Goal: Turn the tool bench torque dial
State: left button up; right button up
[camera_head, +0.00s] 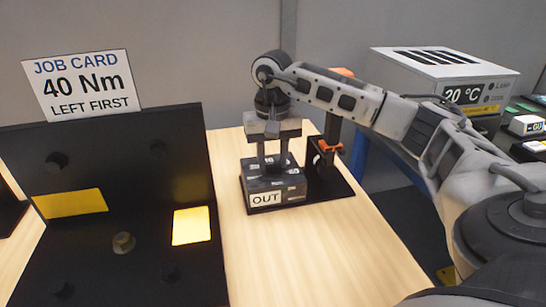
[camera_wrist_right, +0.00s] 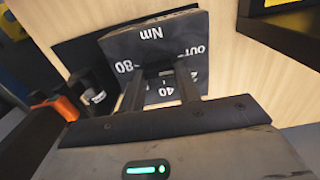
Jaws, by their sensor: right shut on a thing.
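There my right gripper (camera_wrist_right: 162,88) is shut on the small dark dial (camera_wrist_right: 166,82) in the middle of that face. The fingers partly hide the dial, and its exact setting is unclear. My left gripper is not in view.
A job card (camera_head: 82,86) reads 40 Nm, left first, above a black panel (camera_head: 110,190) with two yellow patches. A black tool with orange parts (camera_head: 328,147) stands right beside the block. A grey box (camera_head: 440,75) showing 20 °C is back right. The table's front right is clear.

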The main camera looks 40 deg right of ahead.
jog(key=shift+n, duration=0.8)
jog(key=o, duration=1)
jog(key=shift+r, duration=0.15)
